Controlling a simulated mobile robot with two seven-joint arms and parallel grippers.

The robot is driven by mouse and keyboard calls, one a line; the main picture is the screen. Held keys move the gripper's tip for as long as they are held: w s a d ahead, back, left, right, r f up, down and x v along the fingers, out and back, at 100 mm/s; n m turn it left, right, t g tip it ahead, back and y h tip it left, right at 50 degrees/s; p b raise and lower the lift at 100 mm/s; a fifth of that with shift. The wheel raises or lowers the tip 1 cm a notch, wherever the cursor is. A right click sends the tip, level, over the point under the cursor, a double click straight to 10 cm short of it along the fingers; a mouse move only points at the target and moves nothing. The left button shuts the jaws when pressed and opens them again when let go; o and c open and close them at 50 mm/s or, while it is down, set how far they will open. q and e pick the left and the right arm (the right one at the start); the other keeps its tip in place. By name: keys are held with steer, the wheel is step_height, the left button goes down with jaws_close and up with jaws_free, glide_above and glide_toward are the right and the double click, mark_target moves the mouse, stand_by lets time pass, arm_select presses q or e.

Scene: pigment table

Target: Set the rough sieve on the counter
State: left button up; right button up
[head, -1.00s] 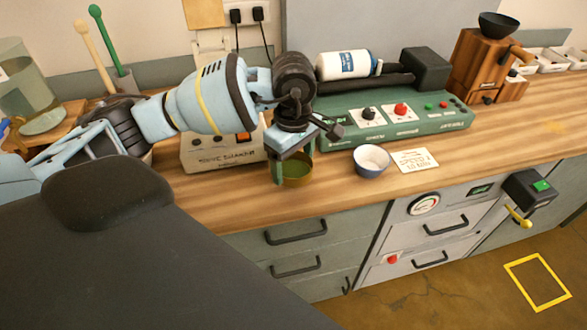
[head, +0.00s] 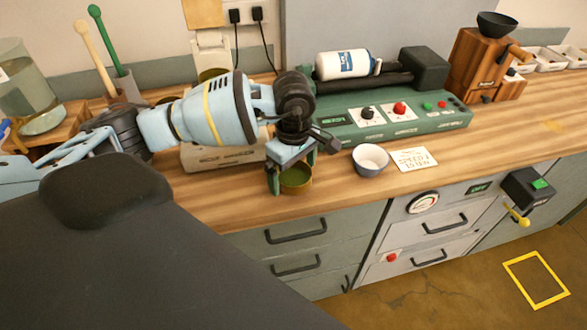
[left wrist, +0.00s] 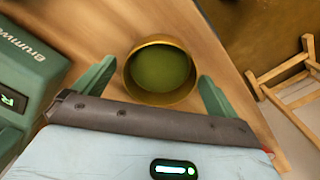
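The rough sieve (head: 297,186), a round brass-coloured ring with an olive-green inside, stands upright on the wooden counter (head: 345,200) near its front edge. It also shows in the left wrist view (left wrist: 160,92), looked into from above. My left gripper (head: 291,170) is low over the counter with one finger on each side of the sieve. In the left wrist view the fingers (left wrist: 157,72) are spread wider than the sieve, with a gap seen at both sides. My right gripper is not in view.
A small white bowl (head: 370,160) and a written card (head: 413,159) lie to the right. A green machine (head: 440,120) with a white roller stands behind them. A pale box (head: 210,160) is partly hidden behind my left arm. Drawers (head: 300,245) are below the counter edge.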

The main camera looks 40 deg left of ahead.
mark_target(294, 180)
arm_select(q)
steer(key=shift+r, duration=0.1)
step_height(294, 180, up, 12)
stand_by(0.7)
steer(key=shift+d, duration=0.1)
